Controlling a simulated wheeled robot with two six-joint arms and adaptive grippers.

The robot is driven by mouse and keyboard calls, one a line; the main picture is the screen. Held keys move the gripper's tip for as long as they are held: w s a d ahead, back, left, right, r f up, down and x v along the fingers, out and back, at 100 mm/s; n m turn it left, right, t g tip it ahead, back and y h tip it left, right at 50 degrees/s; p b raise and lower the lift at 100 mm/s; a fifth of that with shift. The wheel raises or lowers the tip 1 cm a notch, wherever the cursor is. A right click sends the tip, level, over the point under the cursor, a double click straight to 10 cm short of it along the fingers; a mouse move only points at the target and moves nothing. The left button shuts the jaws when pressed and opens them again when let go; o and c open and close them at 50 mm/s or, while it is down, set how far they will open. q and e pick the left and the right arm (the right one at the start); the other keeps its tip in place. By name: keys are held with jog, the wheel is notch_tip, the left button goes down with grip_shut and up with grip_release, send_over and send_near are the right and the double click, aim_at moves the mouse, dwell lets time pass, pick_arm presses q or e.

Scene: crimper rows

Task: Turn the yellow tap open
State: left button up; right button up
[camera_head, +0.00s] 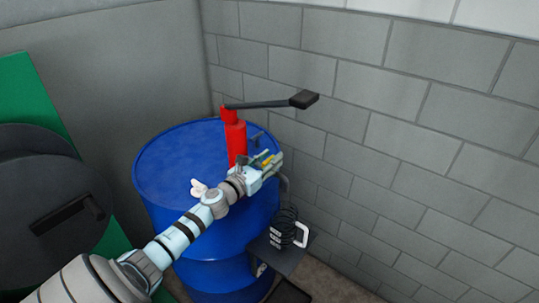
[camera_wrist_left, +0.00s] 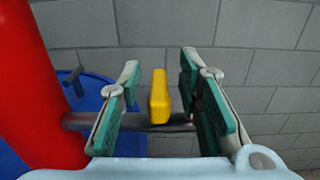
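The yellow tap (camera_wrist_left: 159,97) is a small upright handle on a dark grey horizontal pipe (camera_wrist_left: 75,121) that comes out of the red pump body (camera_wrist_left: 35,85). In the left wrist view my left gripper (camera_wrist_left: 160,82) is open, with one green-padded finger on each side of the tap and a gap on both sides. In the head view the left gripper (camera_head: 271,165) is at the right edge of the blue drum, and a bit of yellow (camera_head: 268,160) shows between its fingers. The rest of the tap is hidden there. My right gripper is not in view.
The red pump (camera_head: 236,138) stands on the blue drum (camera_head: 165,165), its dark lever (camera_head: 265,104) reaching right above my gripper. A grey block wall (camera_head: 400,140) is behind.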

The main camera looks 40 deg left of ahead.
pick_arm(q)
grip_shut()
